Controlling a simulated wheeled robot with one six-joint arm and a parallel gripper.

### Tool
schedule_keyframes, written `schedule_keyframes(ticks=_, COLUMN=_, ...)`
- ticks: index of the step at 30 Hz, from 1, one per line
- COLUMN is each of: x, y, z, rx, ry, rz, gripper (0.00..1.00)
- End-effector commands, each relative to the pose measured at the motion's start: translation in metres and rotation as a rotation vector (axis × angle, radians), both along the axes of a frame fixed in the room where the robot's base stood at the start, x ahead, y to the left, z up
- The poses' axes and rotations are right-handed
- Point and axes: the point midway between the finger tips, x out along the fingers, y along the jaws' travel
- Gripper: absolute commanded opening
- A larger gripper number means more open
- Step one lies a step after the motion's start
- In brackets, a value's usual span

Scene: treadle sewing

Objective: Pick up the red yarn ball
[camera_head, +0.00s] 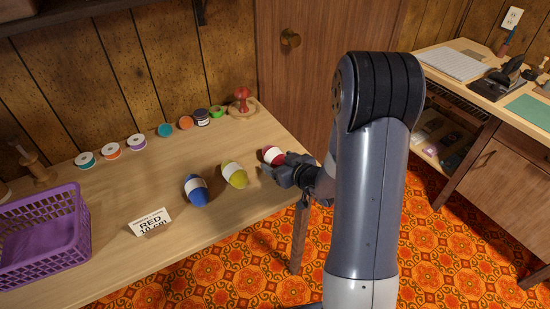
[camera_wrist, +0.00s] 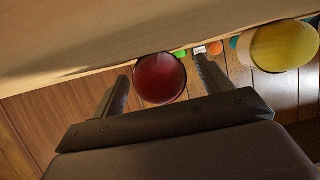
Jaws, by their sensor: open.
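The red yarn ball (camera_head: 272,155) with a white band lies near the right end of the wooden table, partly hidden by my gripper (camera_head: 274,174) in the head view. In the wrist view the red ball (camera_wrist: 160,78) shows between and beyond the two fingertips of my gripper (camera_wrist: 163,82). The fingers are spread apart, with the ball between them in the picture. I cannot tell whether either finger touches it. A yellow-green yarn ball (camera_head: 234,175) lies left of the red one, and it also shows in the wrist view (camera_wrist: 284,45). A blue yarn ball (camera_head: 196,190) lies further left.
A purple basket (camera_head: 75,232) stands at the table's left. A card (camera_head: 150,222) reading "RED" stands near the blue ball. Several spools (camera_head: 137,141) line the back, with a red mushroom-shaped item (camera_head: 242,100) at the back right. The table's (camera_head: 130,190) middle is clear.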

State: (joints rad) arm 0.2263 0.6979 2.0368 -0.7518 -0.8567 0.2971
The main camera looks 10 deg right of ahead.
Motion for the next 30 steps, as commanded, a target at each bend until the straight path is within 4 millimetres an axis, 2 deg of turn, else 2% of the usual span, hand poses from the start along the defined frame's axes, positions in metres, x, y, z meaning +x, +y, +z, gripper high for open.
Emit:
schedule_keyframes(ticks=3, x=0.0095, y=0.0041, z=-0.0043, rx=0.000, ry=0.000, rz=0.000, gripper=0.74)
schedule_keyframes(ticks=11, x=0.0109, y=0.0043, z=-0.0049, rx=0.000, ry=0.000, rz=-0.001, gripper=0.73)
schedule_keyframes(ticks=27, x=0.0108, y=0.0041, z=-0.0046, rx=0.000, ry=0.000, rz=-0.001, gripper=0.29)
schedule_keyframes(ticks=30, x=0.0108, y=0.0041, z=-0.0045, rx=0.000, ry=-0.001, rz=-0.001, gripper=0.26)
